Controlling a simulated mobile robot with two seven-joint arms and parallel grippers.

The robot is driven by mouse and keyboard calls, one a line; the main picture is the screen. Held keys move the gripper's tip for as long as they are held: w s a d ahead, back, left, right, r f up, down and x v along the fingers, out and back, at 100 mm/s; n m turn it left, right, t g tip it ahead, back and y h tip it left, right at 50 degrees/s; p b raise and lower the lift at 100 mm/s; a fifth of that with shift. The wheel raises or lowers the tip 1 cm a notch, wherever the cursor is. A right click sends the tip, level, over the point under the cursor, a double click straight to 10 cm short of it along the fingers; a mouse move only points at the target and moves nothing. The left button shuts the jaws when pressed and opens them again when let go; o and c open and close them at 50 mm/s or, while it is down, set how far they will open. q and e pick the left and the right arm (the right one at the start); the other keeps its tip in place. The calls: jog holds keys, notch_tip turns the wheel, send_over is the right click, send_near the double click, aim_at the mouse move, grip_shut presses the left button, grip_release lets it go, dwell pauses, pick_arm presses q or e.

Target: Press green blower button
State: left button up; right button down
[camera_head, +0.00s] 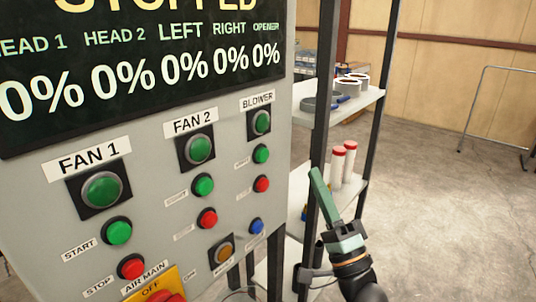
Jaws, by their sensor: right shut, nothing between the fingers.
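The grey control panel (150,165) fills the left and middle of the head view. The large green blower button (261,122) sits in a black square mount under the "BLOWER" label (257,101), near the panel's right edge. A smaller green button (261,154) and a red button (262,184) are below it. My right gripper (316,174) is shut and empty, with its green fingers pointing up. In the picture it is to the right of and lower than the blower button, apart from the panel face. My left gripper is not in view.
A dark-posted shelf rack (352,97) stands behind the gripper, holding rolls and red-capped white bottles (350,160). "FAN 1" (102,189) and "FAN 2" (199,148) green buttons are to the left. Open concrete floor (440,200) lies at right.

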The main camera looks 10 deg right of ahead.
jog(key=b, duration=0.2)
send_near(266, 149)
jog(key=shift+s+d+r+x, duration=0.1)
jog(key=shift+d+x, duration=0.05)
jog(key=shift+x, duration=0.75)
jog(key=shift+s+d+r+x, duration=0.1)
jog(key=shift+r+x, duration=0.05)
jog(key=shift+x, duration=0.7)
jog(key=shift+s+d+r+x, duration=0.1)
jog(key=shift+d+x, duration=0.05)
jog(key=shift+x, duration=0.75)
jog(key=shift+w, duration=0.1)
jog(key=shift+w+a, duration=0.25)
jog(key=shift+w+a, duration=0.3)
jog(key=shift+w, duration=0.1)
dwell(0.6)
dwell(0.4)
jog(key=shift+s+d, duration=0.55)
jog(key=shift+s, duration=0.2)
